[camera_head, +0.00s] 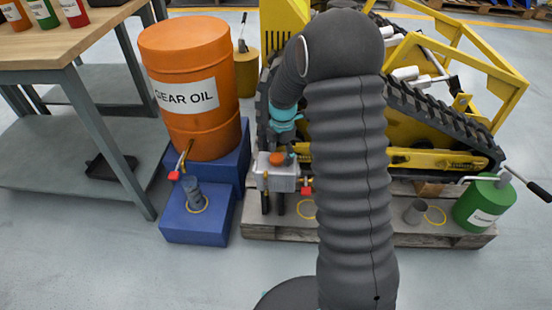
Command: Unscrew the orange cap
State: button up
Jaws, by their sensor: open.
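The orange cap (278,159) sits on top of a small grey metal box (276,179), left of the middle of the picture. My forearm reaches down behind my large grey upper arm to a turquoise wrist joint (284,118), just above the cap. My gripper (284,146) shows only as a small dark part between the wrist and the cap. Its fingers are hard to make out against the dark track. It is open; I cannot tell whether it touches the cap.
Small red valve handles flank the box. An orange gear oil drum (203,125) stands on blue steps (173,229) at left. A yellow tracked carrier (433,160) fills the back right. A green can (486,196) stands on the pallet's right. Clear floor lies in front.

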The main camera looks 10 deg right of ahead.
jog(key=m, duration=0.1)
jog(key=a+m, duration=0.1)
jog(key=m, duration=0.1)
jog(key=shift+a+r, duration=0.15)
jog(key=m, duration=0.4)
jog(key=shift+m, duration=0.3)
jog(key=m, duration=0.5)
jog(key=shift+s, duration=0.1)
jog(key=m, duration=0.6)
jog(key=c, duration=1)
jog(key=n, duration=0.7)
jog(key=shift+n, duration=1.2)
